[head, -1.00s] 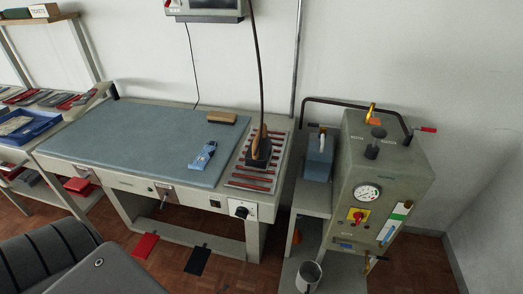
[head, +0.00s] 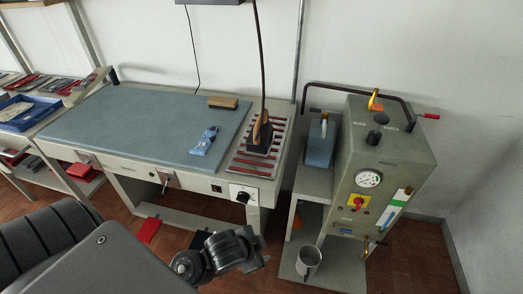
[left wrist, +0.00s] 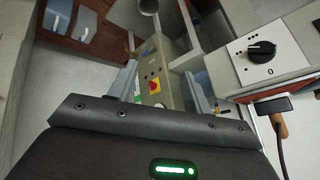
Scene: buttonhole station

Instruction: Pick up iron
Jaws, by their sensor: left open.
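The iron (head: 259,143), with a black body and a wooden handle, stands on the slatted rest (head: 262,171) at the right end of the table. Its cord runs up from it. In the left wrist view the iron's handle (left wrist: 281,127) shows at the lower right, outside the jaws. My left gripper (left wrist: 165,92) is open and empty, its two pale fingers wide apart. In the head view a dark part of my arm shows at the bottom centre, in front of the table and apart from the iron; its fingers are not clear there. My right gripper is not in view.
A black knob (head: 242,197) is on the table's front panel. A blue tool (head: 204,141) and a brush (head: 222,102) lie on the blue pad (head: 130,125). The steam generator (head: 383,165) stands at the right, with a metal cup (head: 309,262) on a low shelf.

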